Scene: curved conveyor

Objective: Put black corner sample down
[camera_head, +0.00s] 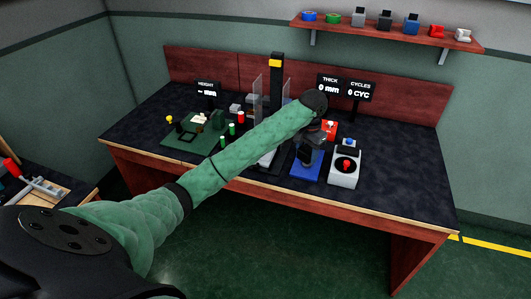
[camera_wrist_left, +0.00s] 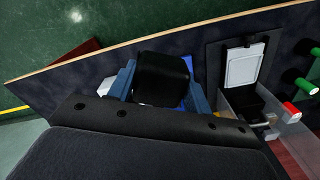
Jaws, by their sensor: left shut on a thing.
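My left arm reaches across the bench from the left in the head view. Its left gripper (camera_head: 312,150) points down over the blue mat (camera_head: 307,174). In the left wrist view the black corner sample (camera_wrist_left: 162,78) sits between the two blue-grey fingers, which are shut on it. The blue mat shows only in part behind it there. The sample is hard to make out in the head view, and I cannot tell whether it touches the mat. My right gripper is not in view.
A white control box (camera_head: 344,170) with a red button stands right of the mat. A black press-like machine (camera_head: 276,75) with clear guards stands left. A green board (camera_head: 182,138) with small parts lies farther left. The bench's right side (camera_head: 410,165) is clear.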

